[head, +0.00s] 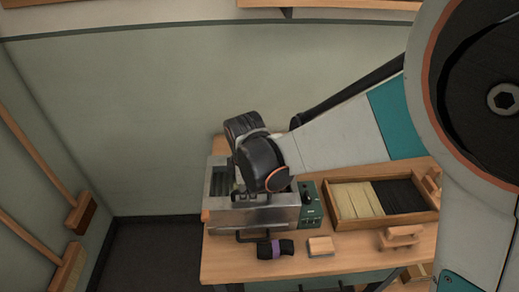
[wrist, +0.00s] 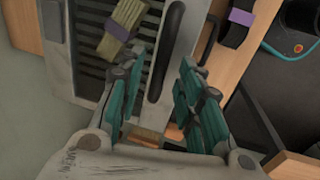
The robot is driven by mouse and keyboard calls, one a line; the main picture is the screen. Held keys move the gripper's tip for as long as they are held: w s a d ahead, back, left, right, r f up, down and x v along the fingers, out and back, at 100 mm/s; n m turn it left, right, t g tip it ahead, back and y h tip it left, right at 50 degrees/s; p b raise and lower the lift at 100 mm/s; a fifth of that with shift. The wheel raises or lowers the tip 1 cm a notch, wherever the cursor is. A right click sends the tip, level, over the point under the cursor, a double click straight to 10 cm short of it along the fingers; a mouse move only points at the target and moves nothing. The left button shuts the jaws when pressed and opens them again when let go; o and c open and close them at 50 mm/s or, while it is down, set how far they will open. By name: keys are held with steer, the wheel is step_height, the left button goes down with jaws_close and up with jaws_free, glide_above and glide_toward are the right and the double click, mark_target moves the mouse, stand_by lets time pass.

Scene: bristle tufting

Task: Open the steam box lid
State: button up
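The steam box (head: 278,215) is a grey metal box near the left end of the wooden table, with a green control panel on its right. My gripper (wrist: 161,64) is open above it, its teal fingers spread and pointing at the box. In the wrist view the box top (wrist: 55,30) has dark slats, with a tan bundle (wrist: 122,22) with a purple-grey band lying over them. A long dark bar or slot (wrist: 166,50) lies between my fingertips; I cannot tell whether they touch it. In the head view my arm hides much of the top, and the lid's state is unclear.
A black bundle with a purple band (head: 275,249) and a small wooden block (head: 321,246) lie in front of the box. A wooden tray (head: 345,225) of tan and black bristles stands to the right, beside a wooden piece (head: 400,237). Brooms lean on the left wall.

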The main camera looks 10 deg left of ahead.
steer(key=shift+f, duration=0.25)
jaws_close()
steer(key=shift+w+r, duration=0.1)
steer(key=shift+r, duration=0.1)
